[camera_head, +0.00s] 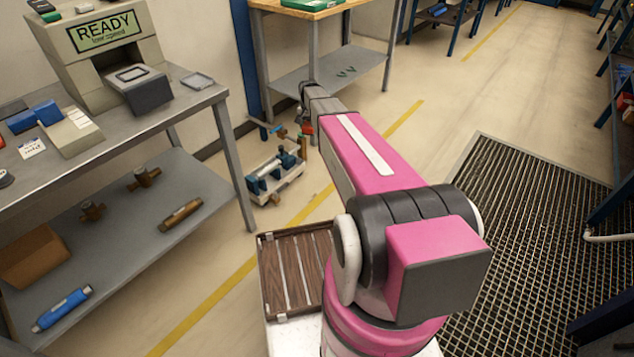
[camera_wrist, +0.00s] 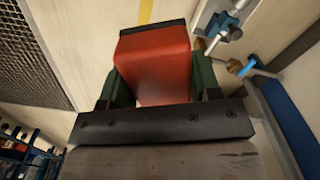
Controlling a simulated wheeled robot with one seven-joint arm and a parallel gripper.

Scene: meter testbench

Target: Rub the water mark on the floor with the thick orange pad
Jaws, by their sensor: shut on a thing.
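The thick orange pad (camera_wrist: 155,60) fills the middle of the wrist view as a red-orange block with a dark far edge. My gripper (camera_wrist: 160,85) is shut on it, with one green finger on each side. In the head view my arm reaches away over the floor, and the gripper end (camera_head: 306,127) is small and partly hidden by the arm. Pale floor shows beyond the pad in the wrist view. I cannot make out the water mark in either view; whether the pad touches the floor cannot be told.
A grey bench (camera_head: 185,115) is at left, a wooden-topped table (camera_head: 318,10) behind. A floor grating (camera_head: 540,230) lies at right. Open floor (camera_head: 440,125) runs between.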

